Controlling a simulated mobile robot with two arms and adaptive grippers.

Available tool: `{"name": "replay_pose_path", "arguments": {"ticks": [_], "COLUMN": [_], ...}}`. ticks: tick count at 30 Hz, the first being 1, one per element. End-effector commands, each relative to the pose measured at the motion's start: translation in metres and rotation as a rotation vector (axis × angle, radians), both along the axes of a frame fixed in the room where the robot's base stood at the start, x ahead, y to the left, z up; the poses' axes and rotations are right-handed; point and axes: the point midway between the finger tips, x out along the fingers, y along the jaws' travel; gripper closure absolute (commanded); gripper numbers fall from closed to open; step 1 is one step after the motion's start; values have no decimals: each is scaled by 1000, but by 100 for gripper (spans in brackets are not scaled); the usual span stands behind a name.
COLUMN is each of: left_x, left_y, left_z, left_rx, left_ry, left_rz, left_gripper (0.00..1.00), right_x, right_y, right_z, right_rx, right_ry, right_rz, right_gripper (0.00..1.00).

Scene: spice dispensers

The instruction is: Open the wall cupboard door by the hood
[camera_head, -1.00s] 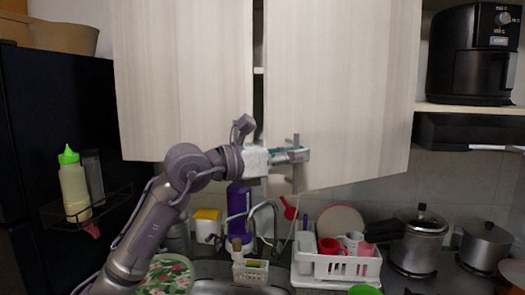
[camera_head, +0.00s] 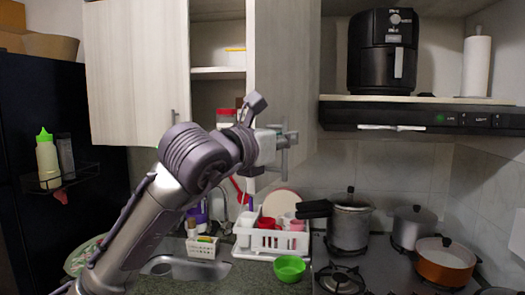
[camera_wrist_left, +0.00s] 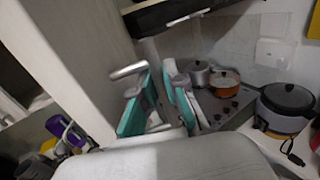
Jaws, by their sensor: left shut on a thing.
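The pale wood wall cupboard door (camera_head: 282,60) by the black hood (camera_head: 420,118) stands well open, swung outward, and its face is seen at a steep angle. Shelves inside the cupboard show to its left. My left gripper (camera_head: 284,140) is at the door's lower part, shut on the grey bar handle (camera_head: 283,160). In the left wrist view the teal finger pads (camera_wrist_left: 158,105) are at the handle (camera_wrist_left: 128,71), beside the door face (camera_wrist_left: 70,60). The exact contact is partly hidden. My right gripper is not in view.
A black air fryer (camera_head: 383,52) stands on the shelf above the hood. Below are a white dish rack (camera_head: 270,241), a green bowl (camera_head: 289,268), a pressure cooker (camera_head: 349,220) and an orange pot (camera_head: 445,262) on the stove.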

Motion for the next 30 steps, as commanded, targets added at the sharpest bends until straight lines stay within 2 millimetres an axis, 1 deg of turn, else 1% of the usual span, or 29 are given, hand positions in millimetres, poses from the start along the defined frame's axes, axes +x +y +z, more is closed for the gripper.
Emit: {"name": "replay_pose_path", "arguments": {"ticks": [1,4,17,18,22,30], "left_x": [0,0,0,0,0,0], "left_y": [-4,-10,-11,-11,-12,-12], "left_z": [2,2,5,5,4,2], "left_rx": [-4,-5,-7,-7,-5,-2], "left_ry": [-7,-6,-9,-9,-6,-3], "left_rz": [6,15,21,21,20,18], "left_gripper": [100,100,100,84,63,63], "right_x": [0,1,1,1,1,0], "right_y": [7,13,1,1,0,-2], "right_z": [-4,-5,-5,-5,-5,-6], "right_rx": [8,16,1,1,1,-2], "right_ry": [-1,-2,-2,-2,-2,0], "right_rz": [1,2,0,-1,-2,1], "right_gripper": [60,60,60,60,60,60]}}
